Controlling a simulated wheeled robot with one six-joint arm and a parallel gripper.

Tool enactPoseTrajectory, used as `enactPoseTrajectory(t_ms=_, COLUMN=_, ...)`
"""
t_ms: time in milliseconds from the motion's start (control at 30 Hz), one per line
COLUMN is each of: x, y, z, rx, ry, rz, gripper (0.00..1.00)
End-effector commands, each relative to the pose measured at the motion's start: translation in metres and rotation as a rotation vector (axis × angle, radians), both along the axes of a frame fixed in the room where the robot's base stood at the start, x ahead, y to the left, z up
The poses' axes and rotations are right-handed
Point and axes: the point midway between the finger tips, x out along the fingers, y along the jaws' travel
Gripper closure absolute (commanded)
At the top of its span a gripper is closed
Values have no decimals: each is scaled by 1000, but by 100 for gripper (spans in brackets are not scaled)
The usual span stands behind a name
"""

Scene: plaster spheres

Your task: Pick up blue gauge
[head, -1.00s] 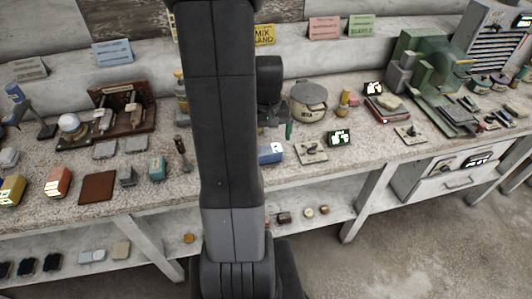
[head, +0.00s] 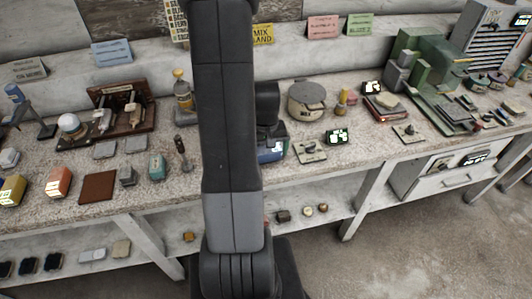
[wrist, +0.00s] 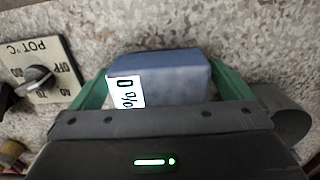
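The blue gauge (wrist: 165,75) is a blue block with a white label reading "0 %" on one face. In the wrist view it lies between the two green fingers of my gripper (wrist: 160,82), one at each side. The fingers stand apart; I cannot tell whether they touch its sides. In the head view the gauge (head: 270,151) sits on the bench, partly hidden behind my arm, with my gripper (head: 272,136) right above it.
A plate with a "POT °C" knob (wrist: 40,75) lies close to the left in the wrist view. A round lidded pot (head: 306,103) stands behind.

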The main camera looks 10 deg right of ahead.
Motion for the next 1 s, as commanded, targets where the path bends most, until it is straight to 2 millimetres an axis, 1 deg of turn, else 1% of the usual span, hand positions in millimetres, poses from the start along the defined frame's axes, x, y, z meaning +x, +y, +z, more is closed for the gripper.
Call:
enactPoseTrajectory(t_ms=33, x=0, y=0, z=0, rx=0, ry=0, rz=0, gripper=10)
enactPoseTrajectory(t_ms=167, x=0, y=0, z=0, rx=0, ry=0, rz=0, gripper=35)
enactPoseTrajectory(t_ms=200, x=0, y=0, z=0, rx=0, ry=0, rz=0, gripper=43)
enactPoseTrajectory(t_ms=267, x=0, y=0, z=0, rx=0, ry=0, rz=0, gripper=50)
enactPoseTrajectory(t_ms=467, x=0, y=0, z=2, rx=0, ry=-1, rz=0, gripper=50)
enactPoseTrajectory(t_ms=567, x=0, y=0, z=8, rx=0, ry=-2, rz=0, gripper=50)
enactPoseTrajectory(t_ms=667, x=1, y=0, z=19, rx=-1, ry=-3, rz=0, gripper=50)
enactPoseTrajectory(t_ms=1000, x=1, y=0, z=77, rx=-1, ry=-5, rz=0, gripper=50)
